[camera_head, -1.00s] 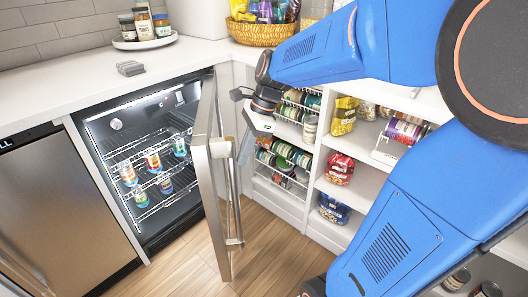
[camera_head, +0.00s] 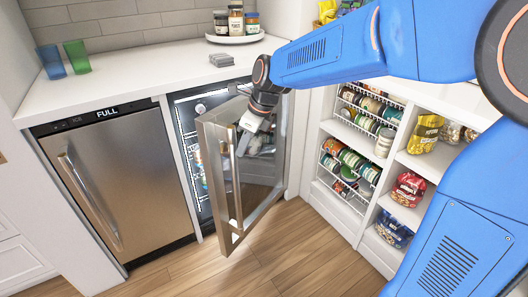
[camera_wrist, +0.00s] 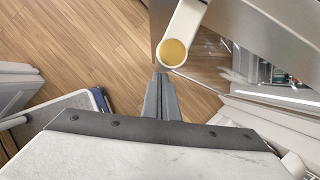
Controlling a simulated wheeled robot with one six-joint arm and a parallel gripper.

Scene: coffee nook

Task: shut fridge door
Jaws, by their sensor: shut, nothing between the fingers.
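The fridge (camera_head: 205,101) is dark inside with a lit interior, under the counter. Its glass door (camera_head: 270,172), with a steel frame and vertical bar handle (camera_head: 236,185), is hinged at the right and stands partly open. My gripper (camera_head: 243,143) is shut and empty at the outer side of the door, near the handle's upper end. In the wrist view, the shut fingertips (camera_wrist: 161,80) are just below the handle's round yellow end (camera_wrist: 173,52). I cannot tell if they touch it. The door hides much of the fridge interior.
A steel appliance marked FULL (camera_head: 118,180) stands left of the fridge. Open shelves (camera_head: 340,195) with cans and bags are at the right. The counter (camera_head: 140,75) holds two cups and a tray of jars. The wooden floor (camera_head: 275,245) before the door is clear.

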